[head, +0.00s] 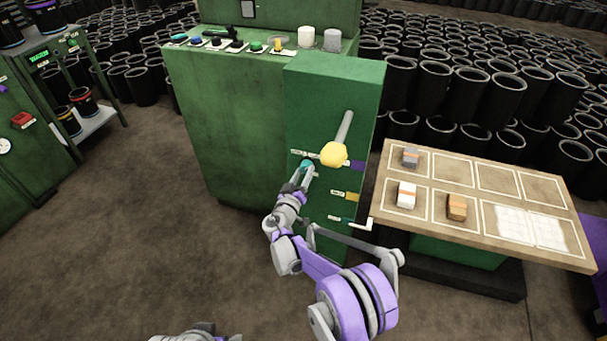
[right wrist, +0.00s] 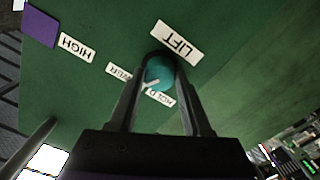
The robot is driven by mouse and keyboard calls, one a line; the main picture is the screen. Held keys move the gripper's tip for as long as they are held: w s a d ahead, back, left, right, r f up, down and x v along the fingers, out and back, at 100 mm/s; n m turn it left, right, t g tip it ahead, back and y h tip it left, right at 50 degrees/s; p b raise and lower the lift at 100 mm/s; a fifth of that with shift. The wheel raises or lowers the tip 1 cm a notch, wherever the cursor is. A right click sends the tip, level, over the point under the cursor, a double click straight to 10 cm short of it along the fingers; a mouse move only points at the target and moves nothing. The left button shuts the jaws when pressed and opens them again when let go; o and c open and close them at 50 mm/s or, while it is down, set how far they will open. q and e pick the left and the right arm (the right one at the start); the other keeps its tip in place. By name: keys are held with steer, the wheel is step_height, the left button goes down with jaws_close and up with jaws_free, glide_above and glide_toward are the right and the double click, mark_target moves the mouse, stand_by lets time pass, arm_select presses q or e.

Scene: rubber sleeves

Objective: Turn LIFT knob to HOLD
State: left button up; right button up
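The LIFT knob (right wrist: 160,72) is round and teal with a white pointer, on the front of a green cabinet (head: 300,110). In the right wrist view its pointer slants to the lower left, between the HOLD label (right wrist: 160,98) and another small label (right wrist: 118,74). The LIFT label (right wrist: 178,42) is beside the knob. My right gripper (right wrist: 161,60) has one finger on each side of the knob, and the knob fills the gap between them. In the head view my right gripper (head: 304,176) is at the cabinet front and partly hides the knob. My left gripper does not show.
A yellow ball-ended lever (head: 333,154) sticks out just above my right gripper. A wooden board (head: 480,180) with several marked cells and small blocks stands at the right.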

jaws_close()
steer(key=shift+n, duration=0.4)
steer(key=n, duration=0.4)
steer(key=shift+n, duration=0.4)
steer(key=n, duration=0.6)
steer(key=shift+d, duration=0.1)
steer(key=shift+n, duration=0.3)
steer(key=o, duration=0.8)
jaws_free()
